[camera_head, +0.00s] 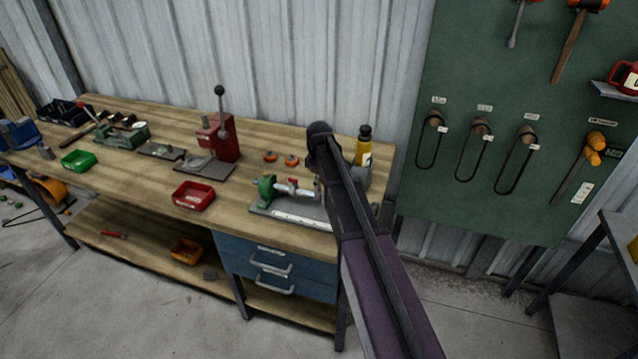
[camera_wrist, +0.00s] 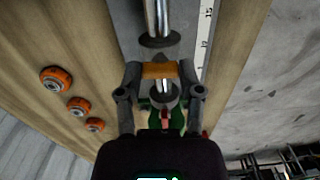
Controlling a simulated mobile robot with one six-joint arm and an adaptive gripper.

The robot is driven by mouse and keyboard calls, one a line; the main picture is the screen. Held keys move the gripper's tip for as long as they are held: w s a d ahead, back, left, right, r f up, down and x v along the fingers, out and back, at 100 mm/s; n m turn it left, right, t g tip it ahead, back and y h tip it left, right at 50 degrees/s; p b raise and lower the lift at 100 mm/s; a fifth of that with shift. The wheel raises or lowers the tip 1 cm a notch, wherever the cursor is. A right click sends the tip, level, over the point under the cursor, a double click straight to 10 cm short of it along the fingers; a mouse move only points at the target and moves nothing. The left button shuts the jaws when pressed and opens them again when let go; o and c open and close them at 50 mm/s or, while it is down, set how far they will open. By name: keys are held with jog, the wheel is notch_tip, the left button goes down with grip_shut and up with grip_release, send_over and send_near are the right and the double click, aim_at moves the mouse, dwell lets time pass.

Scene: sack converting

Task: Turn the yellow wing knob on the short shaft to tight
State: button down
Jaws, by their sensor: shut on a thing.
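The yellow wing knob (camera_wrist: 159,71) shows in the wrist view, crosswise between the two fingers of my gripper (camera_wrist: 159,73), which is shut on it. A short bright shaft (camera_wrist: 164,88) shows just below the knob. A longer steel shaft (camera_wrist: 157,18) with a dark round collar stands above it in the picture, apart from the fingers. In the head view the fixture with its green bracket (camera_head: 266,189) and scaled base plate (camera_head: 291,218) sits on the bench. My arm hides the knob and the fingertips there. The knob's tightness cannot be told.
Orange knobs (camera_wrist: 55,79) lie on the wooden bench (camera_head: 240,200) beside the fixture. A yellow bottle (camera_head: 363,146) stands behind my arm. A red press (camera_head: 217,138) and a red tray (camera_head: 194,196) stand to the left. A green tool board (camera_head: 470,210) is at right.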

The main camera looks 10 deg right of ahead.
jog(key=shift+m, duration=0.3)
jog(key=m, duration=0.3)
jog(key=shift+m, duration=0.3)
jog(key=m, duration=0.4)
jog(key=shift+m, duration=0.3)
jog(key=m, duration=0.9)
jog(key=shift+c, duration=1.2)
grip_release()
jog(key=shift+n, duration=0.4)
